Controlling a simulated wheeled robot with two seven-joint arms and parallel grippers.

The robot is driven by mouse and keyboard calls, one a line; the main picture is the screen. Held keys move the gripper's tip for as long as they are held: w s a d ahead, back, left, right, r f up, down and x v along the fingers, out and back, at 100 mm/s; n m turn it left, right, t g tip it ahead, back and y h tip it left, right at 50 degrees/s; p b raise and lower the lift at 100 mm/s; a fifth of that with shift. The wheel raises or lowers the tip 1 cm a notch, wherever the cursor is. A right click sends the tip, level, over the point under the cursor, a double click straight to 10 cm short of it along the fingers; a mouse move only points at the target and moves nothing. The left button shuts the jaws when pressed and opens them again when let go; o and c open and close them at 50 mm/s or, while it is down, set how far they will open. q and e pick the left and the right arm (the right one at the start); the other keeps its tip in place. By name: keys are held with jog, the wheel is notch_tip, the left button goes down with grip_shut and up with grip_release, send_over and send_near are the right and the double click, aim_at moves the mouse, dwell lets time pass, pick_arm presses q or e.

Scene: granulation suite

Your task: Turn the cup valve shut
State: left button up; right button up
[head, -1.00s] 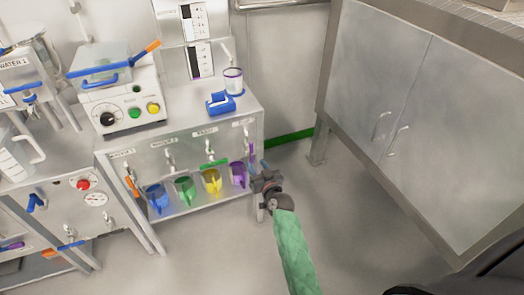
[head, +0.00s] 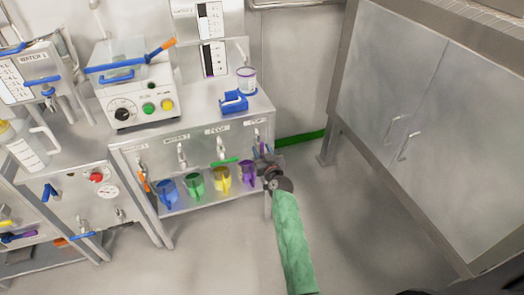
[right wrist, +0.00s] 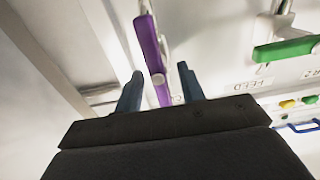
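The cup valve has a long purple handle (right wrist: 150,45), seen close up in the right wrist view. It runs nearly upright in that picture, beside a partly hidden label. In the head view only a bit of the purple handle (head: 263,148) shows, at the right end of the valve row. My right gripper (right wrist: 160,85) is open, with one finger on each side of the handle's lower part. I cannot tell whether either finger touches it. In the head view my right gripper (head: 262,156) is at the bench's right front corner. My left gripper is out of view.
The feed valve's green handle (right wrist: 285,48) lies crosswise beside the purple one. Below the valves hang or stand blue (head: 168,190), green (head: 195,181), yellow (head: 222,178) and purple (head: 247,173) jugs.

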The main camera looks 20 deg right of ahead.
grip_shut()
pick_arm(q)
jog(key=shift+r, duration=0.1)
